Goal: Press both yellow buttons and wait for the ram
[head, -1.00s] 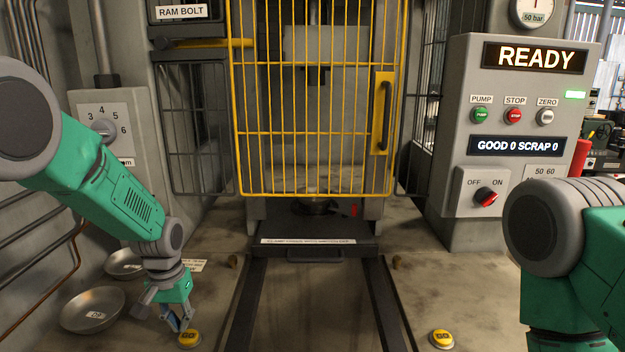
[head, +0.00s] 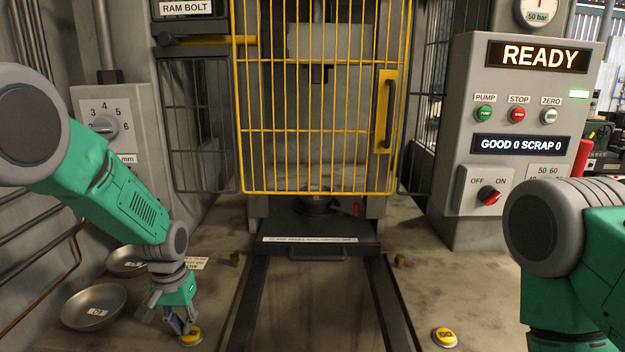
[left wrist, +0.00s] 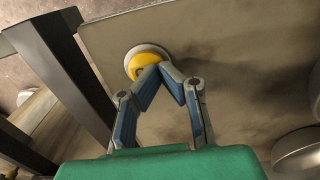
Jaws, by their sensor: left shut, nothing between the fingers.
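The left yellow button (head: 190,336) sits on the bench at the lower left of the head view. My left gripper (head: 184,328) is shut and empty, its fingertips right beside and above that button. In the left wrist view the fingertips (left wrist: 163,66) overlap the button's yellow cap (left wrist: 141,63); I cannot tell whether they touch it. The right yellow button (head: 444,337) stands free at the lower right. My right arm shows at the right edge, but its gripper is out of view. The ram is behind the closed yellow cage door (head: 318,191).
A control panel (head: 520,200) at the right reads READY and GOOD 0 SCRAP 0, with a green lamp lit. Two metal dishes (head: 75,318) lie left of my left gripper. Dark rails (head: 392,300) run along the bench between the buttons.

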